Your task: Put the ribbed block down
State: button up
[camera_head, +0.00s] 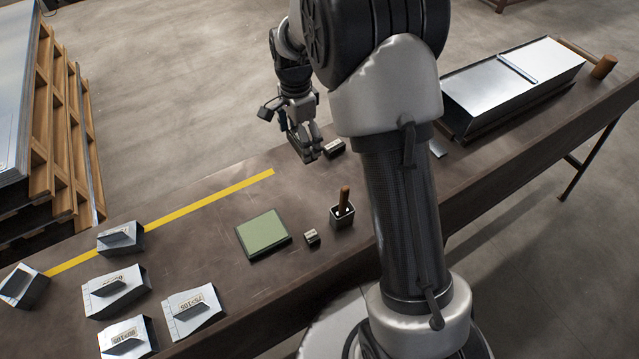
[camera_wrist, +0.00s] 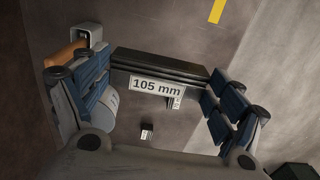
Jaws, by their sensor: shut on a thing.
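The ribbed block (camera_wrist: 160,68) is dark with grooved lines and a white "105 mm" label; it spans between the two blue-padded fingers in the wrist view. My gripper (camera_wrist: 160,92) is shut on it. In the head view my gripper (camera_head: 306,150) hangs near the bench's far edge, and the held block is hard to make out between the fingers. In the wrist view, smaller labelled blocks (camera_wrist: 147,133) appear beneath it, so the held block looks raised above the bench. How high is hard to tell.
The dark bench (camera_head: 210,240) carries a green pad (camera_head: 263,233), a small labelled block (camera_head: 312,237), another block (camera_head: 334,147) right of my gripper, and a metal cup (camera_head: 342,216) with a wooden handle. Several duct pieces (camera_head: 117,292) lie left; a long duct (camera_head: 515,85) lies right.

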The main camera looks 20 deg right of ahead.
notch_tip(320, 180, down, 18)
jog(key=b, duration=0.5)
jog(key=shift+f, duration=0.15)
jog(key=shift+f, duration=0.1)
jog(key=o, duration=1.4)
jog(key=shift+c, duration=0.2)
